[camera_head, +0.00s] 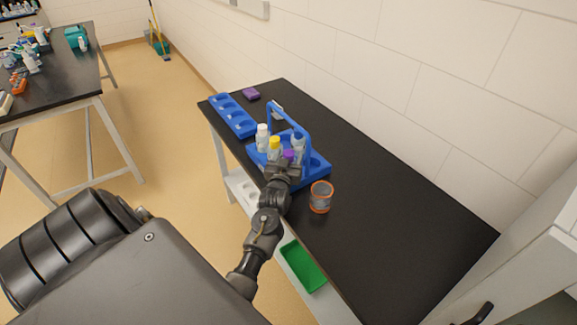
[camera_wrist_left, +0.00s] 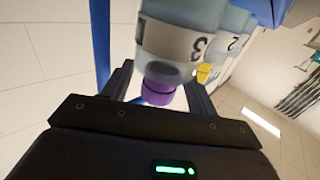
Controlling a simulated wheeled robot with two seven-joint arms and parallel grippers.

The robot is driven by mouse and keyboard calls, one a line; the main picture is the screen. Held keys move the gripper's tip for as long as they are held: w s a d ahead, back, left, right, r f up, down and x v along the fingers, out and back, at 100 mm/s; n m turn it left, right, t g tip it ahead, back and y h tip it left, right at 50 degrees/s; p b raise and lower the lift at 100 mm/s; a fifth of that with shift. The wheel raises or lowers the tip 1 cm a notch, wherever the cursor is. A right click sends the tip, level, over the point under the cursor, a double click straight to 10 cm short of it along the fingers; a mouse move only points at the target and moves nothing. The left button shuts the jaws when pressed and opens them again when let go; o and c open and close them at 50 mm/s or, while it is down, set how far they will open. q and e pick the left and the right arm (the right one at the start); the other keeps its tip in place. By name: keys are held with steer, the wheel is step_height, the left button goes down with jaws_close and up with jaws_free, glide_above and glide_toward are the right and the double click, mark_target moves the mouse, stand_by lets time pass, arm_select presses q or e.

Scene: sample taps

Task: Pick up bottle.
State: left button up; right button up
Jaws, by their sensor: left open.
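A blue carrier (camera_head: 318,168) with an upright handle stands on the black bench and holds several bottles. They include a white-capped bottle (camera_head: 262,137), a yellow-capped bottle (camera_head: 274,146) and a purple-capped bottle (camera_head: 289,154). My left gripper (camera_head: 284,165) is at the carrier's near side, by the purple cap, and hides part of that bottle. In the left wrist view, the purple-capped bottle, labelled 3 (camera_wrist_left: 178,40), has its cap (camera_wrist_left: 158,92) between the open fingers (camera_wrist_left: 160,85). I cannot tell whether they touch. My right gripper is not in view.
An orange-rimmed clear cup (camera_head: 321,197) stands just right of my left arm. A blue rack (camera_head: 232,115) and a purple block (camera_head: 251,94) lie farther back. The bench (camera_head: 400,220) is clear on the right. A green tray (camera_head: 303,265) sits on a lower shelf.

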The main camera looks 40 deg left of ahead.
arm_select(q)
jaws_close()
steer(key=shift+r, duration=0.1)
stand_by(0.5)
steer(key=shift+r+b, duration=0.4)
steer(key=shift+r, duration=0.1)
steer(key=s+d+r+b, duration=0.3)
steer(key=s+r, duration=0.9)
steer(key=s, duration=0.1)
steer(key=shift+s, duration=0.35)
